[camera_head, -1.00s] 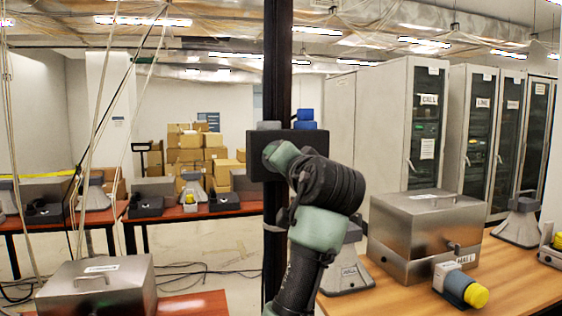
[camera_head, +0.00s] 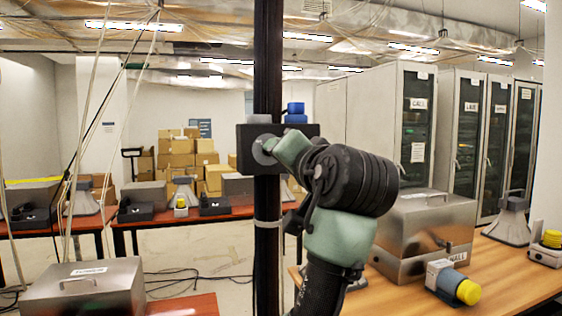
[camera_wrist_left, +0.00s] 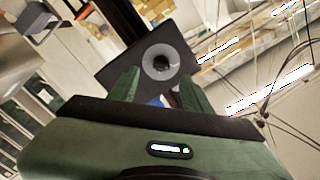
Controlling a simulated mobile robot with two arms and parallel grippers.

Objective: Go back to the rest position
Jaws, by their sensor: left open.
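In the left wrist view my left gripper (camera_wrist_left: 162,90) has its two green fingers apart, with nothing held between them. Beyond them are a dark plate with a grey round disc and a small patch of blue. In the head view an arm of mine, green and black, rises from the bottom centre and bends in front of the right table.
Another metal box (camera_head: 85,288) is at lower left. Cables hang at left. Open floor lies ahead, before a red table and stacked cartons (camera_head: 185,155).

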